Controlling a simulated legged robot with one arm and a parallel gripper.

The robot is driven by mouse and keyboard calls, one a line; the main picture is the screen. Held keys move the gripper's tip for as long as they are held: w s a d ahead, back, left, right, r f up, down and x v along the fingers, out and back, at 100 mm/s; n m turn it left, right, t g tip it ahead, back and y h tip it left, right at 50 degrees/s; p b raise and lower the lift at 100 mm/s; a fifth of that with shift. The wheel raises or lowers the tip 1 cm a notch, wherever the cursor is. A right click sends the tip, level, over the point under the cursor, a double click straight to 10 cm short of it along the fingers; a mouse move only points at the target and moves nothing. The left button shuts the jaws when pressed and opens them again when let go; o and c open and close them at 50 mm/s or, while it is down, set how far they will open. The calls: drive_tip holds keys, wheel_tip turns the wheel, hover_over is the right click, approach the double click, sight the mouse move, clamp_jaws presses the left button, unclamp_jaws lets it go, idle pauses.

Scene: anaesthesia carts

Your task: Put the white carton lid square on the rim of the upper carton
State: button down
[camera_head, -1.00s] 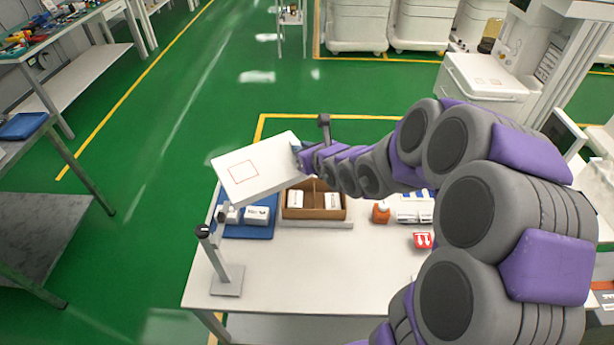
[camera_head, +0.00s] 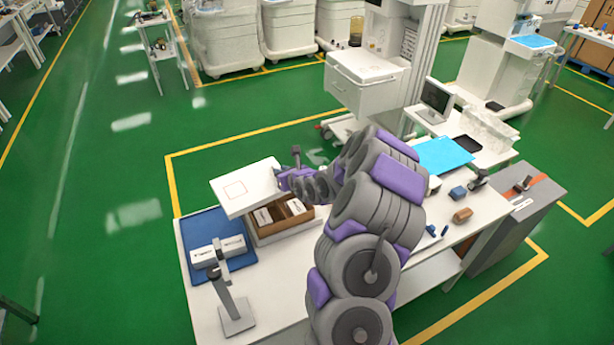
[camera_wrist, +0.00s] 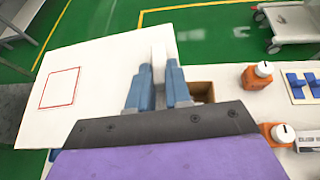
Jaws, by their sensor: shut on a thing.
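The white carton lid (camera_head: 240,187), marked with a red square outline, is tilted in the air at the left end of the table. My gripper (camera_head: 284,179) is shut on its right side. In the wrist view the blue-grey fingertips (camera_wrist: 157,75) pinch an upright white piece on the lid (camera_wrist: 105,85). The brown open carton (camera_head: 268,229) holds white boxes and is below and to the right of the lid. The lid hides its far left part. Only a brown corner of the carton (camera_wrist: 203,88) shows in the wrist view, beside the fingers.
A blue tray (camera_head: 240,262) with white boxes lies left of the carton. A post stand (camera_head: 236,318) rises in front of it. A blue sheet (camera_head: 442,155) lies farther right.

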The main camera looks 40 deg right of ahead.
drive_tip(key=shift+s+d+f+m+h+p, duration=0.75)
drive_tip(key=shift+s+d+f, duration=1.5)
drive_tip(key=shift+d, duration=1.95)
drive_tip(key=f, duration=0.3)
drive_tip(key=a+f+b, duration=0.1)
drive_tip(key=f, duration=0.1)
drive_tip(key=a+f, duration=0.1)
drive_tip(key=f, duration=0.2)
drive_tip(key=shift+w+f+b, duration=0.35)
drive_tip(key=shift+b, duration=0.05)
drive_tip(key=shift+d, duration=0.15)
